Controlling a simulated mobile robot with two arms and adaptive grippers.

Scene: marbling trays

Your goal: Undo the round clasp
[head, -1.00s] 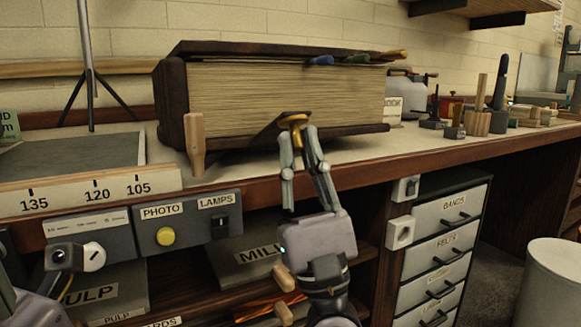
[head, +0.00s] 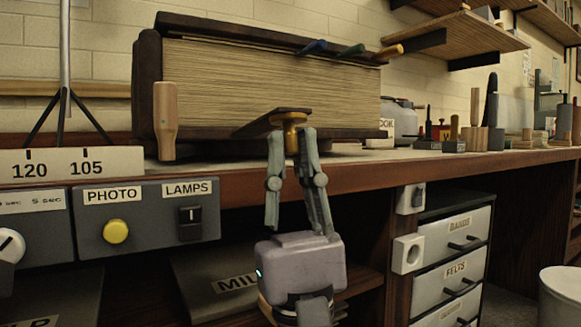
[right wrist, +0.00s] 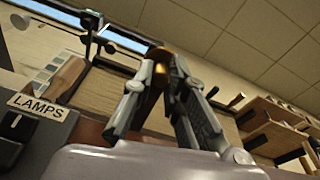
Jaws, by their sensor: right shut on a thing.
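A huge thick book (head: 255,90) with dark covers and cream page edges lies on the bench. A dark strap or flap (head: 262,122) juts from its front near the lower cover. The round brass clasp (head: 291,119) sits at the end of that flap. My right gripper (head: 292,140) comes up from below, its fingers closed on the clasp's lower part. In the right wrist view the gripper (right wrist: 162,72) has golden metal of the clasp (right wrist: 154,90) between its fingertips. Whether the clasp is fastened is hard to tell. My left gripper is out of view.
A wooden peg (head: 165,120) stands at the book's left front. The bench edge (head: 360,178) runs under the book. Below it are a lamp switch box (head: 146,216), sockets (head: 407,253) and labelled drawers (head: 455,240). Stamps and tools stand at the right.

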